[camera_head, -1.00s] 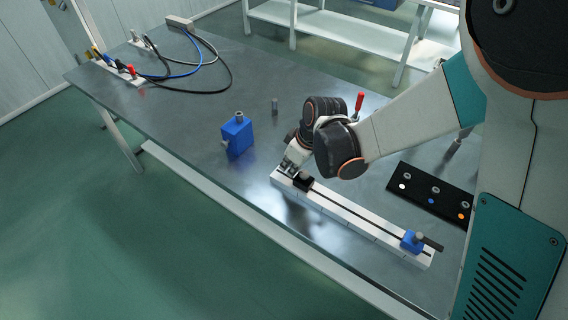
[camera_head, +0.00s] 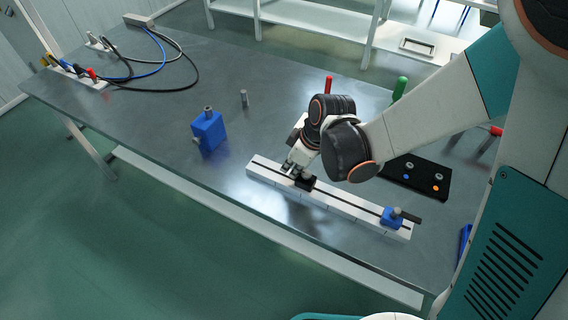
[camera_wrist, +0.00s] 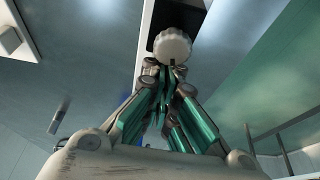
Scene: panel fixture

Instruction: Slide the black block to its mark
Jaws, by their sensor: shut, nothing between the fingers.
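The black block (camera_head: 307,183) sits on a long white slotted rail (camera_head: 342,205), between its left end and its middle. My gripper (camera_head: 289,168) is down at the rail, on the left side of the block. In the wrist view, the gripper's green-padded fingers (camera_wrist: 168,85) are shut together with nothing between them. Their tips are close to a pale round knob (camera_wrist: 172,46) in front of the black block (camera_wrist: 165,15); I cannot tell if they touch. A blue block with a grey knob (camera_head: 391,218) is at the rail's right end. I cannot clearly make out the mark.
A blue box (camera_head: 208,131) and a small grey peg (camera_head: 244,98) stand behind the rail to the left. A black panel with coloured dots (camera_head: 425,178) lies at the right. Cables and plugs (camera_head: 125,60) are at the table's far left. The front table edge runs close to the rail.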

